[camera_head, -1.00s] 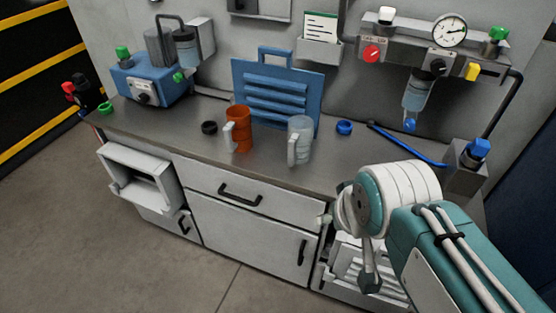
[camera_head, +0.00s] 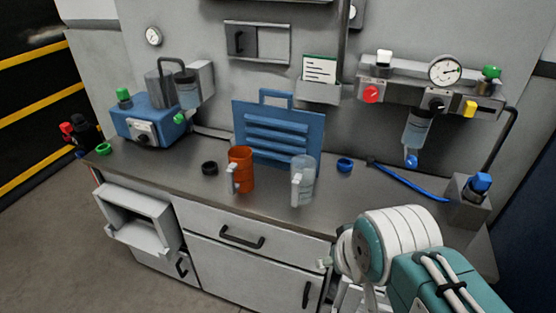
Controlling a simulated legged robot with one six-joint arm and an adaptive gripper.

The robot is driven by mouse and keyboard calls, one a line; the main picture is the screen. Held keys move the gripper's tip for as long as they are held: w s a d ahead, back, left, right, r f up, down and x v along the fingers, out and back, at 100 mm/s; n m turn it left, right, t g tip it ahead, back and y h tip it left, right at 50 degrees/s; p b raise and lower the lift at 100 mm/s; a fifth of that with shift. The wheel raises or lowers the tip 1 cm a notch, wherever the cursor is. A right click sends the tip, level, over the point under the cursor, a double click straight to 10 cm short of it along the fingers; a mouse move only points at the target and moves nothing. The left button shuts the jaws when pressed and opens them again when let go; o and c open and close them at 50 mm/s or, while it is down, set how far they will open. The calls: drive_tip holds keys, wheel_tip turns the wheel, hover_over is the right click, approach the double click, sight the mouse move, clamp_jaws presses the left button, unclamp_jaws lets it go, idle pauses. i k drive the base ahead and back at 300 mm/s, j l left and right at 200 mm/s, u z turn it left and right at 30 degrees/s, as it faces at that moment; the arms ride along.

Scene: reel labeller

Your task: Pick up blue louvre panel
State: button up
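The blue louvre panel (camera_head: 280,135) stands upright on the back of the workbench, leaning on or close to the wall. It has horizontal slats and a loop handle (camera_head: 276,95) on top. The orange mug and the clear jug stand in front of its lower edge and hide small parts of it. My arm is at the lower right, in front of the bench and well apart from the panel. Only a small pale tip (camera_head: 322,263), perhaps part of my gripper, shows left of the white arm joint; its opening cannot be made out.
An orange mug (camera_head: 241,170) and a clear jug (camera_head: 303,180) stand before the panel. A black ring (camera_head: 210,168) and a blue ring (camera_head: 345,164) flank them. A blue pump unit (camera_head: 150,122) is left; a gauge manifold (camera_head: 430,90) hangs right. An open drawer (camera_head: 135,215) juts from the bench.

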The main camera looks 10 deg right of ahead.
sight(276, 134)
drive_tip(key=i+j+z, duration=0.4)
drive_tip(key=j, duration=0.25)
drive_tip(key=i+j+z, duration=0.2)
drive_tip(key=j, duration=0.15)
drive_tip(key=j+z, duration=0.2)
drive_tip(key=j, duration=0.2)
drive_tip(key=i+j+z, duration=0.2)
drive_tip(key=j, duration=0.2)
drive_tip(key=k, duration=0.05)
